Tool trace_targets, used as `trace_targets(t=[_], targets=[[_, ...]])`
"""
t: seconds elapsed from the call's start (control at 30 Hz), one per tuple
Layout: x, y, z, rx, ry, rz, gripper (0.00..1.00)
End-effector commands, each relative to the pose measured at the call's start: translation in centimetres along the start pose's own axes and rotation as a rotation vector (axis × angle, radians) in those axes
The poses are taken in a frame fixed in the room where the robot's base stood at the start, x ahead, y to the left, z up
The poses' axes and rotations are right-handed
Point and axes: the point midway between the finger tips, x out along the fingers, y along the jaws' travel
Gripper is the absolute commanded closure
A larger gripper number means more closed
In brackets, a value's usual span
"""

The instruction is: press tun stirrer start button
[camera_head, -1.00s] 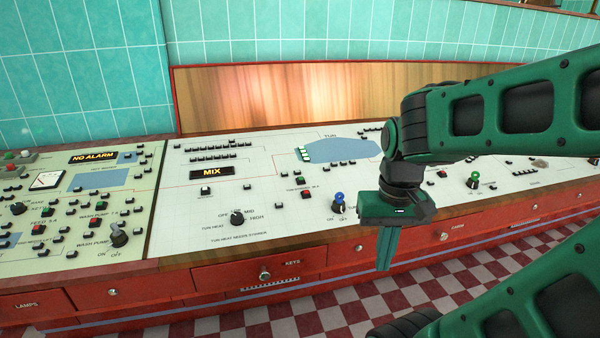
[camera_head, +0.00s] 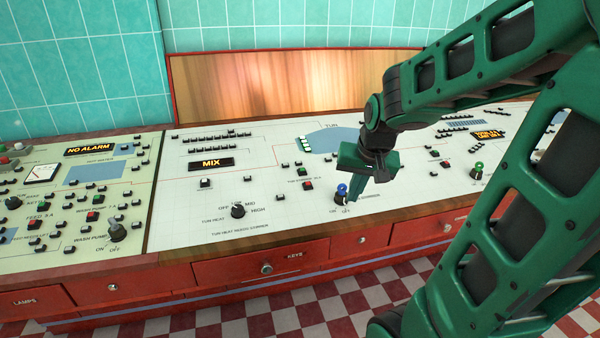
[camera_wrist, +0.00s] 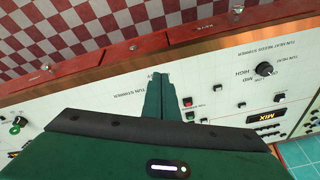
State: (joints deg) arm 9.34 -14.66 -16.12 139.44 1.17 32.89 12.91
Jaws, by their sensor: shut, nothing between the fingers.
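A small dark green button (camera_head: 303,171) and a red button (camera_head: 307,186) sit one above the other on the white panel, with a small label between them that I cannot read for sure. In the wrist view the red button (camera_wrist: 187,102) and the green button (camera_wrist: 190,115) show just right of my fingers. My gripper (camera_head: 352,202) is shut and empty, pointing down over the panel, right of both buttons. In the wrist view my gripper (camera_wrist: 160,78) lies over the area beside a "TUN STIRRER" label. I cannot tell whether the fingertips touch the panel.
A blue-topped switch (camera_head: 341,190) stands close by my fingertips. A black rotary knob (camera_head: 238,211) is to the left, and a green-topped switch (camera_head: 477,170) to the right. The MIX display (camera_head: 211,163) is farther left. The wooden front edge (camera_head: 275,248) bounds the panel.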

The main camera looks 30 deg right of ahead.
Motion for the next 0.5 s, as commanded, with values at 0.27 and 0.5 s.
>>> trace_targets(t=[0.27, 0.5], targets=[[4.7, -8.3, -13.2, 0.151, 0.291, -0.194, 1.0], [6.3, -13.4, -19.9, 0.254, 0.45, -0.359, 1.0]])
